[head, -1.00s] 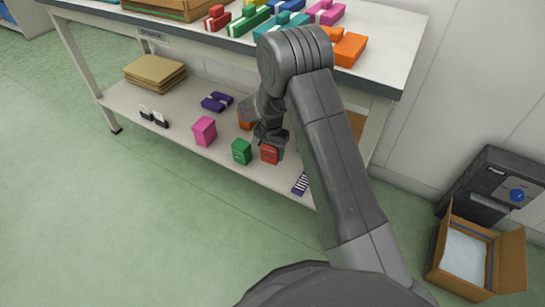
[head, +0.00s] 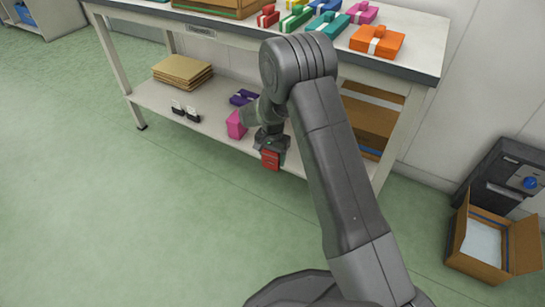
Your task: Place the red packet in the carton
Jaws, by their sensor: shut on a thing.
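The red packet (head: 271,160) hangs upright below my gripper (head: 271,150), just in front of the shelf's front edge. My gripper is shut on it; the fingers are small and partly hidden by the packet and my wrist. An open cardboard carton (head: 476,270) stands on the floor at the far right, well apart from the gripper. Its flaps are folded out and something pale lies inside.
A dark safe-like box (head: 508,165) stands behind the floor carton. The green floor in front is clear.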

